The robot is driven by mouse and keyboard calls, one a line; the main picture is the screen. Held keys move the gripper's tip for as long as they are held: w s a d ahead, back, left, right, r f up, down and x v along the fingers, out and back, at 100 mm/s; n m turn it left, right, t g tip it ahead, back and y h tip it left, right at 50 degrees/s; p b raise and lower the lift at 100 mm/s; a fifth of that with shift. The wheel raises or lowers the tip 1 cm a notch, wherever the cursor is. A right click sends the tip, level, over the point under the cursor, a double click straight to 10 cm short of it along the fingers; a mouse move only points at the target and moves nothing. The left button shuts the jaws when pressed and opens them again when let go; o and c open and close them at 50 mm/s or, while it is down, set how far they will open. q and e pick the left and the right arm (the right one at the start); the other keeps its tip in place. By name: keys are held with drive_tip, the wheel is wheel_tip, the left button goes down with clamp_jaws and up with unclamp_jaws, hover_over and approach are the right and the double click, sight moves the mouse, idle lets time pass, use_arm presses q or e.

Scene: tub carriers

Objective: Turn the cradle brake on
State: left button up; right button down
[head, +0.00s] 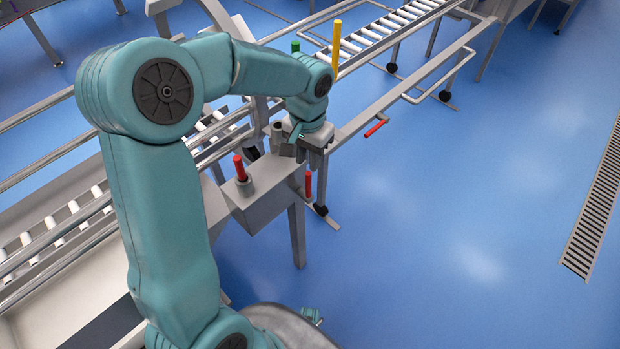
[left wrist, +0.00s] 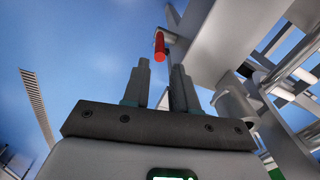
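My left gripper (head: 312,160) points downward beside a grey box-shaped stand, its fingertips mostly hidden in the head view. In the left wrist view its two fingers (left wrist: 162,85) stand apart with nothing between them. A red handle (left wrist: 159,45) shows beyond the fingertips near a grey bracket, apart from them. In the head view a red handle (head: 308,184) hangs at the stand's side just below the gripper. Another red handle (head: 239,168) stands upright on the stand, and a third red handle (head: 376,128) juts from the roller frame. I cannot tell which is the cradle brake. My right gripper is not in view.
The grey stand (head: 262,204) is close to my left gripper. A roller conveyor (head: 372,38) runs behind, with a yellow post (head: 336,48) and a green knob (head: 295,46) near its end. Rails and rollers lie left. The blue floor at the right is clear around a drain grate (head: 594,205).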

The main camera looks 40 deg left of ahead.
sight(308, 172)
use_arm(q)
wheel_tip(308, 172, down, 8)
drive_tip(key=shift+f+b, duration=0.15)
drive_tip(key=shift+b, duration=0.55)
clamp_jaws()
